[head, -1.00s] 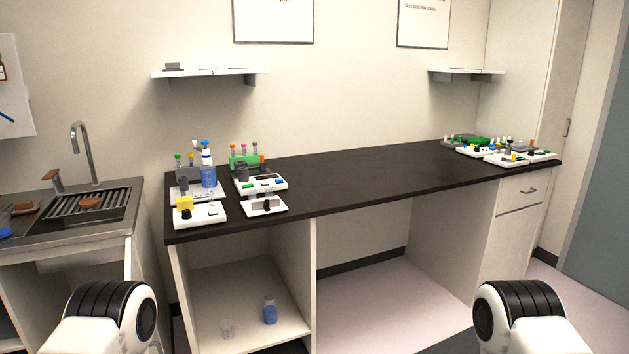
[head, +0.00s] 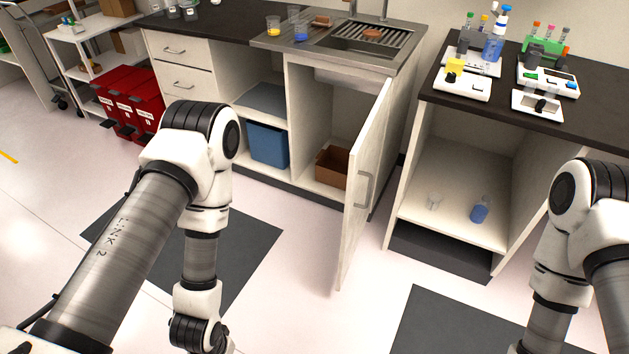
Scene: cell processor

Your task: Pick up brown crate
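The brown crate (head: 333,167) sits on the floor of the cabinet under the sink in the head view. Its right part is hidden behind the open cabinet door (head: 364,180). My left arm is at the left front, well short of the cabinet, and my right arm is at the right edge. Both grippers are below the frame or out of view, so their state is not shown.
A blue bin (head: 268,144) stands in the compartment left of the crate. The open door juts toward me. Red bins (head: 125,100) stand at the left. A bottle (head: 480,209) and a beaker (head: 434,201) stand on the right cabinet's shelf. Floor before the cabinets is clear.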

